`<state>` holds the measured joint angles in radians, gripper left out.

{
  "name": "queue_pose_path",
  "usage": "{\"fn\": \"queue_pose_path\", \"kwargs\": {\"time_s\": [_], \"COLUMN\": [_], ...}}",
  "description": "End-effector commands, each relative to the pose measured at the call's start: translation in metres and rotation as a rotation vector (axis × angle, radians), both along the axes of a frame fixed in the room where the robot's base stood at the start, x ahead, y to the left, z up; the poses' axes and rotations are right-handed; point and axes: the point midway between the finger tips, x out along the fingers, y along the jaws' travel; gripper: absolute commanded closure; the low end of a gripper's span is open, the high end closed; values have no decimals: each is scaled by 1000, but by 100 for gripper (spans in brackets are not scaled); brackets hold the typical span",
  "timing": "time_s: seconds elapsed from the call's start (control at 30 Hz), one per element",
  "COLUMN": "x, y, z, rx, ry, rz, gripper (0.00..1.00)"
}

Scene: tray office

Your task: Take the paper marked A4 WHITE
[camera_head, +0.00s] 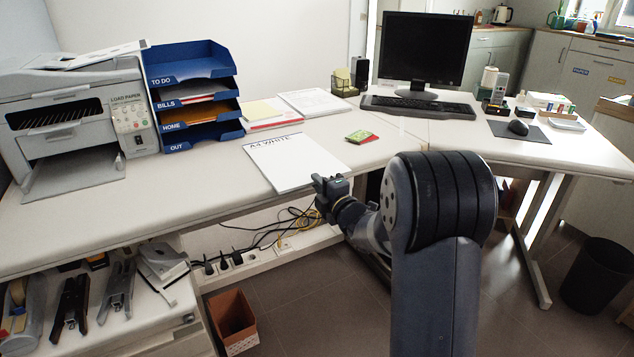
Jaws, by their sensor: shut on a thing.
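The white paper marked A4 WHITE (291,160) lies on the desk, its front right corner close to the desk's front edge. The printed label reads along its far left edge. My gripper (326,183) is at that front right corner, at the desk's front edge, and is shut on the paper. The fingertips are small in this view, and the gripped corner is partly hidden by them.
A blue tray stack (197,92) and a printer (76,122) stand at the left. Behind the paper lie a stack with a red sheet (270,122) and another white stack (312,102). A small green and red pad (361,136) lies right of the paper. A monitor (425,50) stands farther back.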

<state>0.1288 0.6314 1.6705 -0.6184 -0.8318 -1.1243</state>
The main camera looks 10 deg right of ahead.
Motion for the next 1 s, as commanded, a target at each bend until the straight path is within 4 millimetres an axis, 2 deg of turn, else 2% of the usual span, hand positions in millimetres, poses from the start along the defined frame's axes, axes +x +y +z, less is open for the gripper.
{"fn": "queue_pose_path", "kwargs": {"time_s": [0.73,0.87,1.0], "x": [0,1,0], "y": [0,0,0], "z": [2,8,26], "rx": [1,1,0], "ry": [-5,-10,-12], "rz": [0,1,1], "gripper": [100,100,100]}}
